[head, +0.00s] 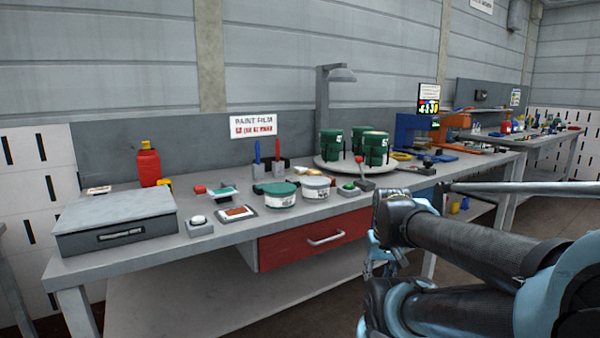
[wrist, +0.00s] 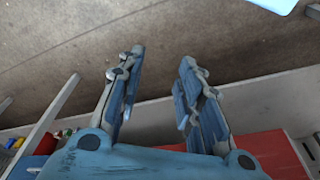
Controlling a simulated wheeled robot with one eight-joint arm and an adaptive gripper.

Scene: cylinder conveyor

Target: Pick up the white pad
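A small white rounded piece (head: 198,220) sits on a grey block near the front edge of the workbench, right of the grey case; it looks like the white pad. It does not show in the wrist view. My gripper (wrist: 162,57) is open, its two fingers apart with nothing between them. In the head view my gripper (head: 378,262) hangs in front of the bench, right of the red drawer and well to the right of the white piece. Its fingers are hard to make out there.
The workbench (head: 150,262) holds a grey case (head: 116,221), a red bottle (head: 148,165), a framed brown-red plate (head: 237,212), two round tubs (head: 281,195), and green cans (head: 376,149) on a round plate. A red drawer (head: 290,246) is below. Bare floor lies in front.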

